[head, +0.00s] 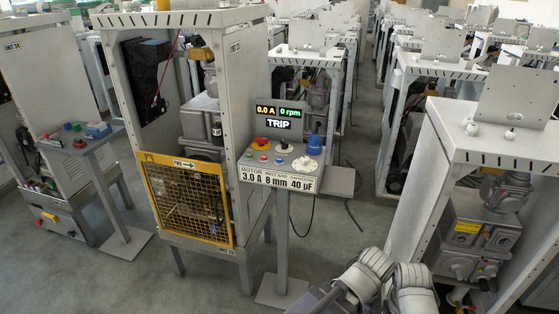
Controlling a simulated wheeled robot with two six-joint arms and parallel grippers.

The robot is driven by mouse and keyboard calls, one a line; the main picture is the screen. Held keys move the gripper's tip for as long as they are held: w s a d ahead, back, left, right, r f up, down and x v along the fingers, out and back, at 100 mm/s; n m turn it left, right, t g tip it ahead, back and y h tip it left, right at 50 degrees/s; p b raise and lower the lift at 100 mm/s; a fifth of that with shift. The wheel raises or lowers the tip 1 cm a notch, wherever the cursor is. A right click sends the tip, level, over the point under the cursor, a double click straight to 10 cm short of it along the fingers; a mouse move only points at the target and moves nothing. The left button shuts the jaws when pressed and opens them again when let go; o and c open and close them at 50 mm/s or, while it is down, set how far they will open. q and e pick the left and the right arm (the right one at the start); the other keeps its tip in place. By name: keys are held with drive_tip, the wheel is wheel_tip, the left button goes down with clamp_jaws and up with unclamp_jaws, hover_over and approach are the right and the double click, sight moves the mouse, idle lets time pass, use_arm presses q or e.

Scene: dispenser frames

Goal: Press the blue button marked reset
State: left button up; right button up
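A control panel (282,177) stands on a post in front of the machine frame near the middle of the head view. Any reset marking is too small to read. A red mushroom knob on a yellow base (261,142) sits above it. A larger blue cylindrical part (314,143) stands at the panel's right. The display (279,124) reads 0.0 A, 0 rpm and TRIP. Neither gripper shows; grey-white links of my arm are at the bottom right.
A yellow mesh guard (187,200) closes the machine left of the panel. A similar panel (78,136) stands farther left. Another machine frame (485,150) rises at the right. A cable hangs right of the panel's post. The floor (330,235) before the panel is mostly clear.

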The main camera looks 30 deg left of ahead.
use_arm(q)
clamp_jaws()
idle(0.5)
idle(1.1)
